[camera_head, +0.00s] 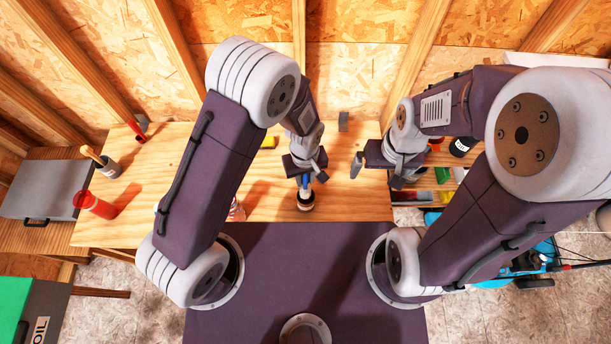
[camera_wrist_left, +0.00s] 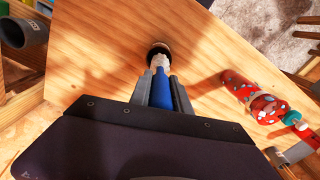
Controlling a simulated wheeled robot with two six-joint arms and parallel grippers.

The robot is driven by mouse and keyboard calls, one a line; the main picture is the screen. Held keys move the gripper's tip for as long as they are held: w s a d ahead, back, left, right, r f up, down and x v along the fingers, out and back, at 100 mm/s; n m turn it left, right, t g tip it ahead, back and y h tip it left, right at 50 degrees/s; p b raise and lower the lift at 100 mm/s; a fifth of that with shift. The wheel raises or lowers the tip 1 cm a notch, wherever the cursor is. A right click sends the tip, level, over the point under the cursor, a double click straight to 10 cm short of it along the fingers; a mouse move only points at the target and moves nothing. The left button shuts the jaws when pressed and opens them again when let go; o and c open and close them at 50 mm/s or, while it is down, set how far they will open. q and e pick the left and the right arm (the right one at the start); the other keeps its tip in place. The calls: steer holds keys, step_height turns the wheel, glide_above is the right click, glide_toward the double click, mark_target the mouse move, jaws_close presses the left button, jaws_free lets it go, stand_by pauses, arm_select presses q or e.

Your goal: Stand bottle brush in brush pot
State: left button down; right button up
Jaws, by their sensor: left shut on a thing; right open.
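My left gripper (camera_head: 304,177) is shut on the blue handle of the bottle brush (camera_head: 305,195), over the front middle of the bench. In the left wrist view the blue handle (camera_wrist_left: 162,92) sits between the fingers, with a white part beyond it. A dark round shape rings the brush's lower end; I cannot tell whether it belongs to the brush or is separate. My right gripper (camera_head: 378,172) is open and empty near the bench's right edge.
A yellow block (camera_head: 268,142) and a small grey block (camera_head: 343,121) are farther back. The bench between the dark pot and my left arm looks mostly clear.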

mark_target(306, 187)
arm_select(q)
step_height(306, 187, down, 6)
steer(key=b, duration=0.4)
steer(key=shift+w+d+f, duration=0.1)
steer(key=shift+d, duration=0.05)
steer(key=shift+f, duration=0.35)
steer(key=c, duration=1.1)
jaws_free()
steer(key=shift+c, duration=0.2)
steer(key=shift+r, duration=0.15)
steer(key=shift+w+r+b, duration=0.1)
steer(key=shift+r+b, duration=0.25)
step_height(306, 187, up, 8)
steer(key=shift+r+b, duration=0.1)
steer(key=shift+b, duration=0.45)
